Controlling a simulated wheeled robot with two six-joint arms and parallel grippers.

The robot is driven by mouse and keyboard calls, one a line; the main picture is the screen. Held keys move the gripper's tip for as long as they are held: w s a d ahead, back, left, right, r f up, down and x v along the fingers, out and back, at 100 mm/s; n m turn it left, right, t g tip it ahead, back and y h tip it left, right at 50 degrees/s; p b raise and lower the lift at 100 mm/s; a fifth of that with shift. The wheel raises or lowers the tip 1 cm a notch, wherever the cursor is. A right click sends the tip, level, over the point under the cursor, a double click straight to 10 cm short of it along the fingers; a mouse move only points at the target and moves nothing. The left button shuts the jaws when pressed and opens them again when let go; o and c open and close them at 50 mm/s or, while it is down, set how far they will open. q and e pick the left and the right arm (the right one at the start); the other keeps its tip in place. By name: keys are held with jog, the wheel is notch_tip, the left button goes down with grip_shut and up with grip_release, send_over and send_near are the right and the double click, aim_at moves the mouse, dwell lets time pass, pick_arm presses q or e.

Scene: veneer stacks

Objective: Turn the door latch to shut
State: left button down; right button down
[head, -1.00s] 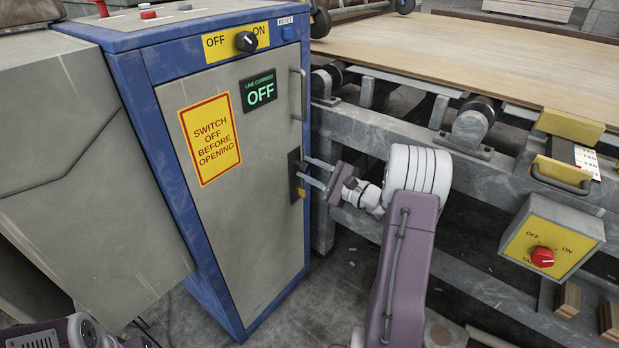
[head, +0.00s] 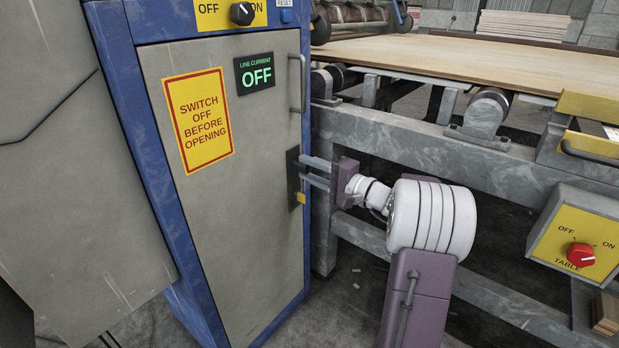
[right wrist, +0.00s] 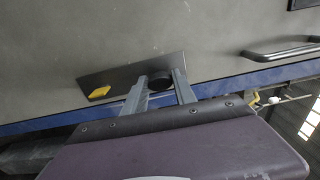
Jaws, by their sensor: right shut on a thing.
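The door latch is a dark plate with a small round dark knob (right wrist: 160,80) and a yellow mark (right wrist: 99,92), on the right edge of the grey cabinet door. In the head view the latch plate (head: 293,178) shows at the door's edge with the yellow mark (head: 300,198) at its lower right. My right gripper (head: 308,172) reaches in from the right and is shut on the knob, one finger on each side of it; in the right wrist view its fingertips (right wrist: 158,82) flank the knob. The door (head: 240,230) looks closed. My left gripper is out of view.
The cabinet has a door handle (head: 298,83), a rotary switch (head: 242,13) and a display (head: 255,73) reading OFF. A grey conveyor frame (head: 420,140) stands right of it, with a yellow TABLE switch box (head: 575,243). A grey housing (head: 70,180) stands left.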

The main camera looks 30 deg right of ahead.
dwell(0.3)
jog(key=c, duration=1)
grip_release()
jog(key=p+v, duration=0.3)
jog(key=v, duration=0.6)
jog(key=shift+p, duration=0.4)
